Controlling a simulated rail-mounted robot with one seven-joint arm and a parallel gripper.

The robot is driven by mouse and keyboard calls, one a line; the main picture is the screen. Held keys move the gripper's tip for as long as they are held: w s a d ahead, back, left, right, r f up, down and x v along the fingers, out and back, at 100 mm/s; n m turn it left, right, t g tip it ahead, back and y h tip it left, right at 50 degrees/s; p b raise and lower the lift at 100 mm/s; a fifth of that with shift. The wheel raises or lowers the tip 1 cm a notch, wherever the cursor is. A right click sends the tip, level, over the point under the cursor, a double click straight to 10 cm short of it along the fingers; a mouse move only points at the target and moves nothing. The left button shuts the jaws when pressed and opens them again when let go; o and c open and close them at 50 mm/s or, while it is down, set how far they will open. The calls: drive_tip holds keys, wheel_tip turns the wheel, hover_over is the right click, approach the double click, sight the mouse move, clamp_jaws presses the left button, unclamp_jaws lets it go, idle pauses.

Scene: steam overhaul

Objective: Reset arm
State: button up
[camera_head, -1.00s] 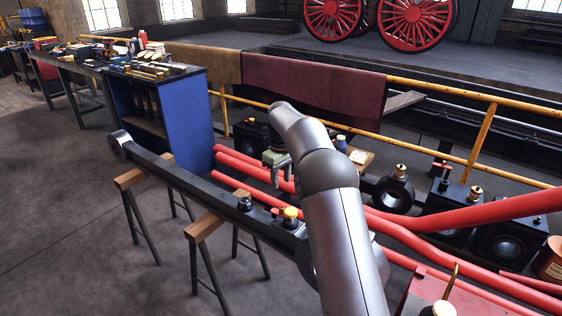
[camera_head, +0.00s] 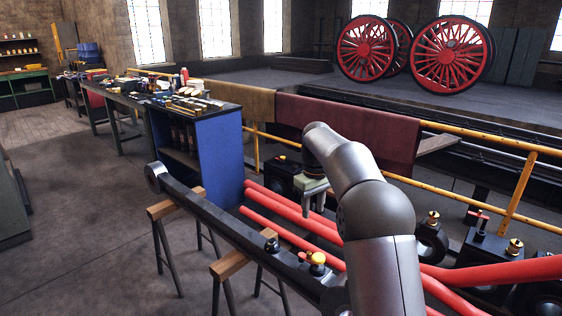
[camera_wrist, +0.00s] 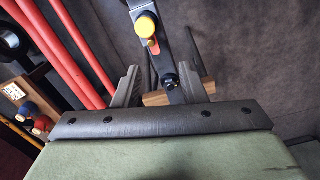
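My arm reaches up from the bottom right of the head view, over the red pipes. My gripper (camera_head: 315,198) hangs from its end, pointing down, beside the black long rod (camera_head: 225,218). In the wrist view my gripper (camera_wrist: 160,78) shows two grey fingers spread apart, with no object held between them. The rod (camera_wrist: 178,62) with its yellow cap (camera_wrist: 143,26) passes behind the gap between the fingers, apparently below them. The exact height of the fingers above the rod cannot be told.
The rod rests on wooden trestles (camera_head: 232,265). Red pipes (camera_head: 300,212) run beside it. A blue cabinet (camera_head: 215,160) stands behind, and a yellow railing (camera_head: 520,190) runs along the right. Black fittings (camera_head: 485,262) lie at the right. The floor at left is open.

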drive_tip(key=s+r+m+p, duration=0.1)
drive_tip(key=s+r, duration=0.1)
drive_tip(key=s, duration=0.3)
drive_tip(key=s+r+p, duration=0.1)
drive_tip(key=s+r, duration=0.2)
drive_tip(key=s, duration=0.1)
drive_tip(key=s+f+m+p, duration=0.2)
drive_tip(key=s, duration=1.4)
drive_tip(key=s+f+m+p, duration=0.1)
drive_tip(key=s+f+m, duration=0.1)
drive_tip(key=s, duration=1.3)
drive_tip(key=shift+s+f+m+p, duration=0.3)
drive_tip(key=shift+s+f+p, duration=0.05)
drive_tip(key=shift+f+p, duration=0.1)
